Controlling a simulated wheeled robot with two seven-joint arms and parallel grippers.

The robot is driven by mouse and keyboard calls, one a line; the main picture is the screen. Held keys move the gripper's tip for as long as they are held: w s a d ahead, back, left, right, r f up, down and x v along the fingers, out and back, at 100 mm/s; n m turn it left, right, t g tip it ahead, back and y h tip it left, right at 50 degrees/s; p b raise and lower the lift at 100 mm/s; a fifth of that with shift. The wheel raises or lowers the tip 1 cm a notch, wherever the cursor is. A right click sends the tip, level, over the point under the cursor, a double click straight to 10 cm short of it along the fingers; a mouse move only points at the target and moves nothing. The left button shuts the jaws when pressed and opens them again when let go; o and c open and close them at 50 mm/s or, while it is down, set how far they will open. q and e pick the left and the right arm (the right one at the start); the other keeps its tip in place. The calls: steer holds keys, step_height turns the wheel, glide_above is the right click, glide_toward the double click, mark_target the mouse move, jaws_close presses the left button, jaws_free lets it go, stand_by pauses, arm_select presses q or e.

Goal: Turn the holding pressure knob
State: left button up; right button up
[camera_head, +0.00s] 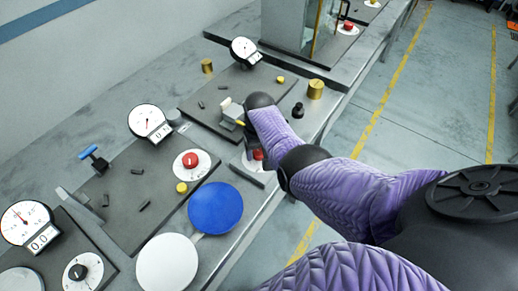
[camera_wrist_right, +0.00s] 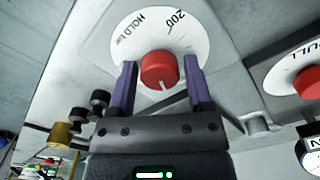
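The holding pressure knob (camera_wrist_right: 160,70) is a red cylinder with a pale pointer line, on a white round dial plate (camera_wrist_right: 115,42) marked HOLD, bar and 200. My right gripper (camera_wrist_right: 160,72) has its two purple fingers on either side of the knob, with a narrow gap showing at each side. It is open and holds nothing. In the head view, a red knob (camera_head: 258,154) shows beside my right forearm, which partly covers its dial; the right fingertips cannot be made out there. My left gripper is in neither view.
A second red knob (camera_wrist_right: 306,82) sits on a white dial at the right of the wrist view. In the head view, a brass weight (camera_head: 315,88) and a black weight (camera_head: 298,110) stand near the forearm. A blue disc (camera_head: 215,207) lies at the bench's front edge.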

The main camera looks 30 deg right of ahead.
mark_target(259, 152)
steer(key=shift+o, duration=0.9)
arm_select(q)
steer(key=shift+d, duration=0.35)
arm_select(e)
step_height(259, 152, up, 9)
steer(key=p, duration=0.5)
steer(key=shift+r, duration=0.45)
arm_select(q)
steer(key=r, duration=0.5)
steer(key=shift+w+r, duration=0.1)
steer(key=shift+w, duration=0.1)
arm_select(e)
steer(key=shift+s+f, duration=0.1)
